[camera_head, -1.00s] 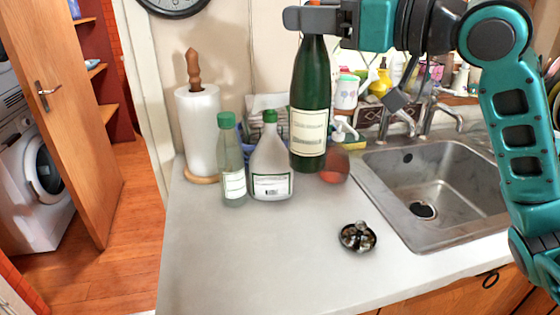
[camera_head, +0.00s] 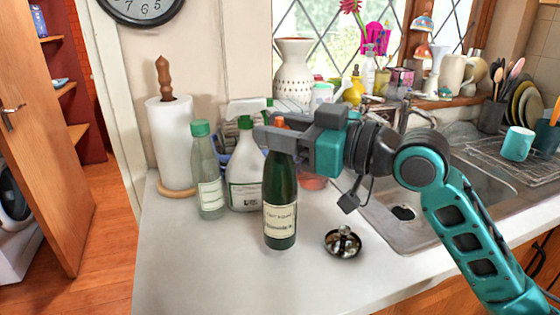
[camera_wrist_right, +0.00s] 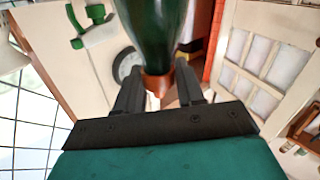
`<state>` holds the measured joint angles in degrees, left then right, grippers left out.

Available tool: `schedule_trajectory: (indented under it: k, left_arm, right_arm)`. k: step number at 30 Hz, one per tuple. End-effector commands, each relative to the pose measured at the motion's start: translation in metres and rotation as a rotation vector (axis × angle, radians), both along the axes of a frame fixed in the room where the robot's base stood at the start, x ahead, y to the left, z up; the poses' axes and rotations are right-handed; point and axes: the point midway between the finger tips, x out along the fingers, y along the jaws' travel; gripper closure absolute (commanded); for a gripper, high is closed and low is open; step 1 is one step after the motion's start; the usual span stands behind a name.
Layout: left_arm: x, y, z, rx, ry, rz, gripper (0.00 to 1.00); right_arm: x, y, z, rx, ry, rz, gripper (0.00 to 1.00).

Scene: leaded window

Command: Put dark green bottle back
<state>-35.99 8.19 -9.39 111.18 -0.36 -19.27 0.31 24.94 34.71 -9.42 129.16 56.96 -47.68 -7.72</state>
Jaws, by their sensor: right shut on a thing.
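The dark green bottle (camera_head: 280,200) has a cream label and an orange-brown top. It is upright over the front part of the counter, in front of the other bottles. My right gripper (camera_head: 279,132) is shut on its neck from the right. I cannot tell whether its base touches the counter. In the right wrist view the bottle (camera_wrist_right: 152,30) runs up from between the two fingers (camera_wrist_right: 158,92), its top at the fingertips. My left gripper is not in view.
A clear green-capped bottle (camera_head: 208,178) and a white green-capped bottle (camera_head: 243,180) stand just behind left. A paper towel roll (camera_head: 171,145) is further left. A small metal dish (camera_head: 343,243) sits close right, before the sink (camera_head: 400,225). The counter's front left (camera_head: 190,265) is clear.

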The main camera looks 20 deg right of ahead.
Motion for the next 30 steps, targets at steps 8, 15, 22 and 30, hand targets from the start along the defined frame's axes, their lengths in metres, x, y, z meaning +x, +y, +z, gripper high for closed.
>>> schedule_trajectory:
  k: [8,15,22,30]
  left_arm:
    - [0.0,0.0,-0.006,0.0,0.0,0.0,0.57]
    - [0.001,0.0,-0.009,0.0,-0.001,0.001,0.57]
    - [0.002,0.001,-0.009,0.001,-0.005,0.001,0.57]
    - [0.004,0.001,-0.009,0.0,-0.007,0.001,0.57]
  right_arm:
    - [0.0,0.0,-0.024,0.003,0.0,-0.001,1.0]
    - [0.0,0.0,-0.041,0.002,-0.005,-0.001,1.0]
    - [0.0,0.0,-0.043,0.001,-0.005,-0.001,1.0]
    - [0.0,0.0,-0.045,-0.001,0.001,-0.001,0.41]
